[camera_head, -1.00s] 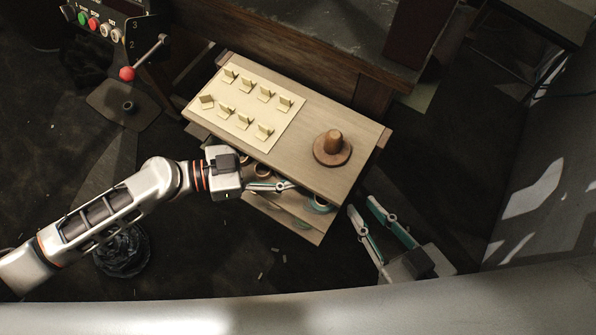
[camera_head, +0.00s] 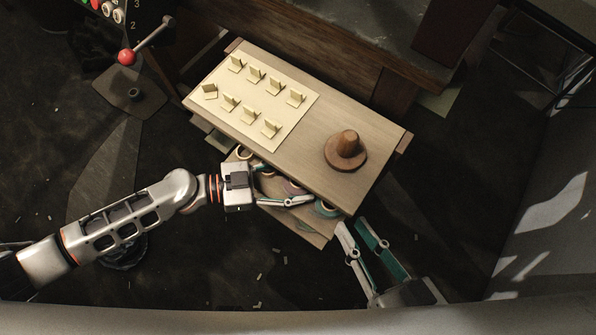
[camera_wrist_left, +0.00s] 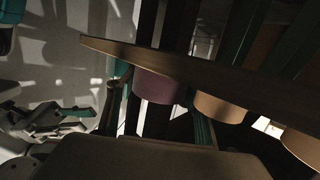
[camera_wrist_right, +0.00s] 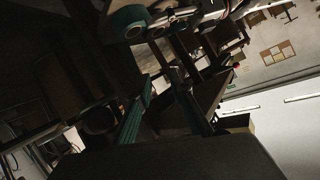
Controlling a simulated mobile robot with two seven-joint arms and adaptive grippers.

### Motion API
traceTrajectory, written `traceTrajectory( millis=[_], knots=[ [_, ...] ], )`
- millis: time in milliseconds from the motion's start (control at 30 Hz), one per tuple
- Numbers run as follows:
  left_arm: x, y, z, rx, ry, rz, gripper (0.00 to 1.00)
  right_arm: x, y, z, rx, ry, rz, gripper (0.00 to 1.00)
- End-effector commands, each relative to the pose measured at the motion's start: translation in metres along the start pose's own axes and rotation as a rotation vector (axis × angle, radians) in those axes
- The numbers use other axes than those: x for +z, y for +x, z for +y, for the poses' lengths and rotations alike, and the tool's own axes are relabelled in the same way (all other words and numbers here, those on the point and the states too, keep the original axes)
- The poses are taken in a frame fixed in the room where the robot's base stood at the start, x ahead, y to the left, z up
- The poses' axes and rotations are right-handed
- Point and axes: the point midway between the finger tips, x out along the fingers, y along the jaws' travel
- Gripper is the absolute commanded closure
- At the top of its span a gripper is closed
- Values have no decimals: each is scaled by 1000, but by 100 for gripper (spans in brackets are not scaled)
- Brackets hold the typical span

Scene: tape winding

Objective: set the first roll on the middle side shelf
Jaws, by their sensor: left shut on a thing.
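My left gripper (camera_head: 287,200) reaches in at the front edge of the wooden table (camera_head: 335,95), by the side shelf (camera_head: 305,232) below its top. In the left wrist view its fingers are shut on a mauve roll (camera_wrist_left: 157,88). This roll shows partly in the head view (camera_head: 292,187), close against the fingers. A teal roll (camera_head: 326,209) lies at the shelf's right end, and tan rolls (camera_head: 245,153) show further left. The tabletop hides parts of the rolls and shelf levels. My right gripper (camera_head: 364,232) is open and empty, just right of the shelf.
A lever with a red knob (camera_head: 126,57) stands at the upper left. The floor in front is mostly clear.

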Motion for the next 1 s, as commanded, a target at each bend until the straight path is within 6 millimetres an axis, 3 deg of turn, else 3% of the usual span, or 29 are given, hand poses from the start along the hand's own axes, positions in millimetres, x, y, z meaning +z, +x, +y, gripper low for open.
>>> traceTrajectory(
  millis=[333,367,400,433,700,867,1000],
  knots=[
    [7,2,2,1,-5,1,75,7,1,-3,-2,64,0,79],
    [7,2,2,1,-4,0,46,6,2,-4,-2,72,4,79],
    [6,1,1,1,-2,0,36,4,2,-5,-2,74,8,79],
    [6,1,0,0,-2,0,32,3,2,-5,-1,76,10,79],
    [6,0,0,-1,-2,-2,32,1,2,-5,0,73,13,79],
    [-3,-2,-3,-3,6,-3,32,-10,2,-4,0,20,24,79],
    [3,-27,0,-3,-4,-5,32,1,0,3,3,-12,-3,79]
  ],
)
